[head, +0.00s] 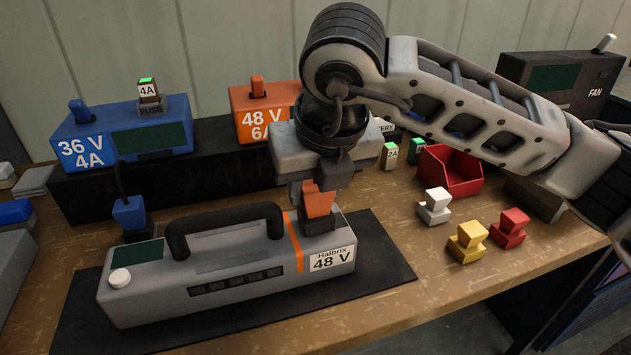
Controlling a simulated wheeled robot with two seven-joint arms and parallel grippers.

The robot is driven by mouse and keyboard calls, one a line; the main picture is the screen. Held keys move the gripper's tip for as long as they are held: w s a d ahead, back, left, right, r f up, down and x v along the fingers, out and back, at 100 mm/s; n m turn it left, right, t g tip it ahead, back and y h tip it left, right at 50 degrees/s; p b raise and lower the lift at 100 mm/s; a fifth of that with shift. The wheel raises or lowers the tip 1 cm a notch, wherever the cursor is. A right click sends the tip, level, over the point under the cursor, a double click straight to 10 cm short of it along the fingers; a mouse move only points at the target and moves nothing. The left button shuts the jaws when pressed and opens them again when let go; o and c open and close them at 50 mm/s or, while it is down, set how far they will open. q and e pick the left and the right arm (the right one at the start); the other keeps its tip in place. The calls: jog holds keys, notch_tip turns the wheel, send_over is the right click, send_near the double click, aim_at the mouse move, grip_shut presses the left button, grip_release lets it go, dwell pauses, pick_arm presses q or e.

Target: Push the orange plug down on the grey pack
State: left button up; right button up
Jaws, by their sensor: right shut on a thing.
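The grey pack (170,298) lies on a black mat (385,262). It has a black handle, an orange stripe and a label reading "Halbrix 48 V". The orange plug (318,202) stands upright at the right end of the pack's top, at a dark socket. My right gripper (318,184) comes from above and is shut on the orange plug. The gripper body hides part of the plug's top, and I cannot tell how deep the plug sits. My left gripper is not in view.
A blue plug (129,213) with a cable stands at the pack's left end. Behind are a blue 36 V charger (75,150) and an orange 48 V charger (245,100). White (434,207), yellow (467,242) and red (509,228) pieces and a red bin (452,172) stand at right.

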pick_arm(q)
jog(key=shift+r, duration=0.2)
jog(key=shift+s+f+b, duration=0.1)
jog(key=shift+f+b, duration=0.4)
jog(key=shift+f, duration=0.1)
pick_arm(e)
jog(key=shift+f, duration=0.25)
dwell(0.4)
jog(key=o, duration=1.1)
